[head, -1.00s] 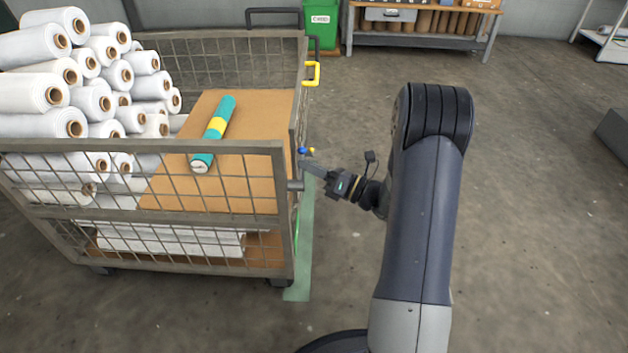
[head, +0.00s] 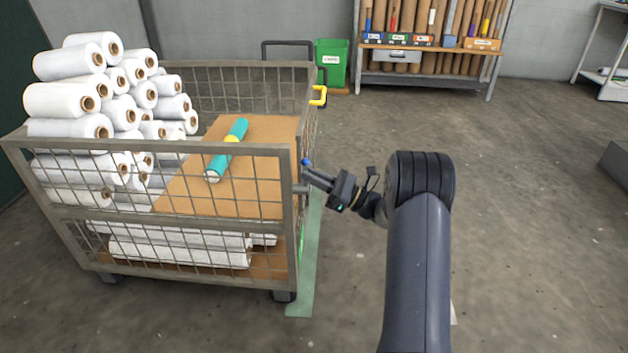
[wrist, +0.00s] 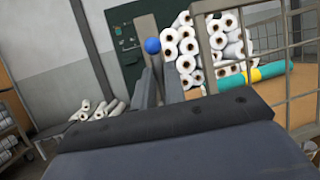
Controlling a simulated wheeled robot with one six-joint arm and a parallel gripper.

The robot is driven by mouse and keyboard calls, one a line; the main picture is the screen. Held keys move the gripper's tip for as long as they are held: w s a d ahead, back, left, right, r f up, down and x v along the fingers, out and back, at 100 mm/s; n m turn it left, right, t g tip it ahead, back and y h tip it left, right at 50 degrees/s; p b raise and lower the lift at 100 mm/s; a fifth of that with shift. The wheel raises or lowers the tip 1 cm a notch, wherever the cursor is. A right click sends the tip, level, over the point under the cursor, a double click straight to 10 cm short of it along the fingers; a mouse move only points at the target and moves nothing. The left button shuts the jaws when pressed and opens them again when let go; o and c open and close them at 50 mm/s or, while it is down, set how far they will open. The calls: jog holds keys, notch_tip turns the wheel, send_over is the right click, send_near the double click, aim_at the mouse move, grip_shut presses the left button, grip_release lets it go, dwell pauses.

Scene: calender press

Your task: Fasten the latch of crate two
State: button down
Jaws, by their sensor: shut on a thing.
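The crate is a wire-mesh cart (head: 291,215) with a grey frame at the left in the head view. Its latch has a blue ball knob (head: 306,162) at the near right corner, just outside the mesh side. My gripper (head: 312,171) comes in from the right, with its fingers shut on the latch near the knob. In the wrist view, the blue knob (wrist: 152,46) shows between the two fingertips (wrist: 153,70). The lower part of the latch is hidden by my fingers and the frame. I cannot read a number on this crate.
White rolls (head: 75,100) fill the crate's left side, and a teal roll with a yellow band (head: 228,150) lies on its brown board. A yellow handle (head: 318,96) sits farther back. A green bin (head: 332,62) and a shelf (head: 430,78) stand behind.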

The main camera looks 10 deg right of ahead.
dwell(0.4)
jog(key=c, duration=1.5)
grip_release()
jog(key=p+v, duration=0.2)
jog(key=v, duration=0.9)
jog(key=shift+a+f+p, duration=0.1)
jog(key=shift+p, duration=0.3)
jog(key=shift+a, duration=0.1)
jog(key=b+x, duration=0.2)
jog(key=x, duration=0.8)
jog(key=shift+w+a+r, duration=0.2)
jog(key=shift+w+r, duration=0.1)
jog(key=shift+b, duration=0.3)
